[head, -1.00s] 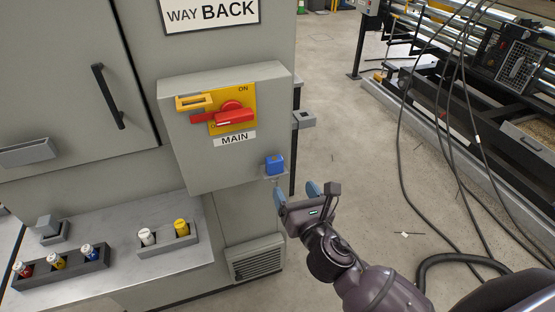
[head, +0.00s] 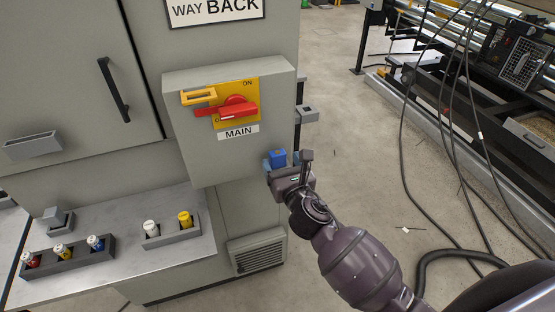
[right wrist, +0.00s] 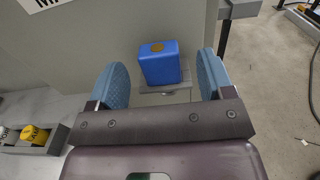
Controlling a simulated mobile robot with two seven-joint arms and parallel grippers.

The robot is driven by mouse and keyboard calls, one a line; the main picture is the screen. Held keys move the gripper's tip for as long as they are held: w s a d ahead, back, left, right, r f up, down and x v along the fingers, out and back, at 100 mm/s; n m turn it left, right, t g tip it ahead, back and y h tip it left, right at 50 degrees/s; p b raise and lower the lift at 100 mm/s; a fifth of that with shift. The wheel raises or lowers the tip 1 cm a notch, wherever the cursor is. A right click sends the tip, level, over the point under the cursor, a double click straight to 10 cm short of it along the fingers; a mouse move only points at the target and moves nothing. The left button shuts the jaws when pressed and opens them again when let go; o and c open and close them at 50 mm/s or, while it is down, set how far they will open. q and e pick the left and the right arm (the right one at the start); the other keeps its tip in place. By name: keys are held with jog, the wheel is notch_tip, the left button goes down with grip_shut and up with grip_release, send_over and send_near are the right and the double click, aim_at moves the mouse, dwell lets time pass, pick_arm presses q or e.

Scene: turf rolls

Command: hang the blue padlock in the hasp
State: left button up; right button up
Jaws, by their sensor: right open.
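The blue padlock (head: 277,158) is a blue block at the lower right corner of the grey switch box. In the right wrist view it (right wrist: 160,65) stands upright on a small grey ledge (right wrist: 165,88), with a brass-coloured patch on top; I cannot make out a shackle. My right gripper (head: 281,162) is open, its blue-grey fingers at either side of the padlock with gaps between; it also shows in the right wrist view (right wrist: 163,85). A yellow slotted bracket (head: 198,97), which looks like the hasp, sits left of the red switch handle (head: 232,111). My left gripper is out of view.
The grey switch box (head: 205,155) stands out from the cabinet. A grey bracket (head: 308,114) juts out to its right. Below left, a metal shelf (head: 120,255) carries holders with several small coloured cylinders. A vent (head: 258,252) is lower down. Floor to the right is open, with cables beyond.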

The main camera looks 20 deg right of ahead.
jog(key=shift+w+a, duration=0.1)
jog(key=shift+w, duration=1.2)
jog(key=c, duration=1.1)
jog(key=shift+o, duration=0.2)
